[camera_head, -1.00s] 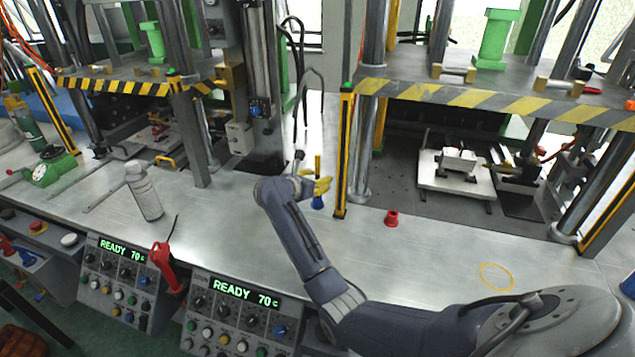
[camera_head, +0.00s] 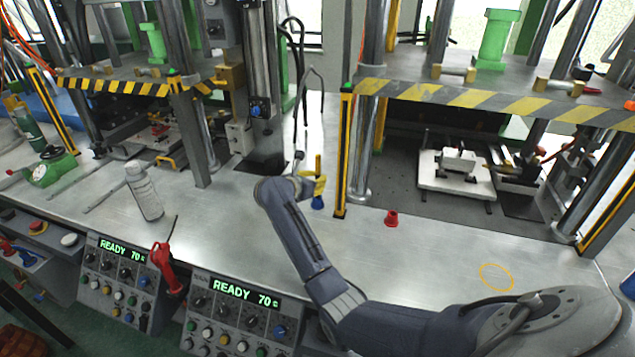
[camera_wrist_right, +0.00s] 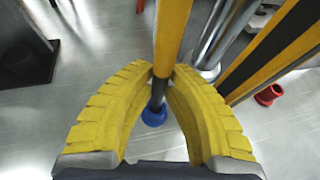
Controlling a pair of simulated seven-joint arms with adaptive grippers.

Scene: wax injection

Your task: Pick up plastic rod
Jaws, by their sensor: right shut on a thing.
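The plastic rod (camera_head: 318,165) stands upright in a small blue holder (camera_head: 317,203) on the metal bench. It has a yellow upper part and a dark lower part. My right gripper (camera_head: 318,184) has yellow ribbed fingers and is at the rod. In the right wrist view my right gripper (camera_wrist_right: 166,78) is shut on the rod (camera_wrist_right: 170,40), with a fingertip on each side of its dark part. The blue holder (camera_wrist_right: 154,115) shows below, between the fingers. My left gripper is not in view.
A red holder (camera_head: 391,218) stands to the right, empty as far as I see. A yellow-and-black striped post (camera_head: 343,150) rises close to the rod's right. A yellow ring (camera_head: 496,277) marks clear bench at right.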

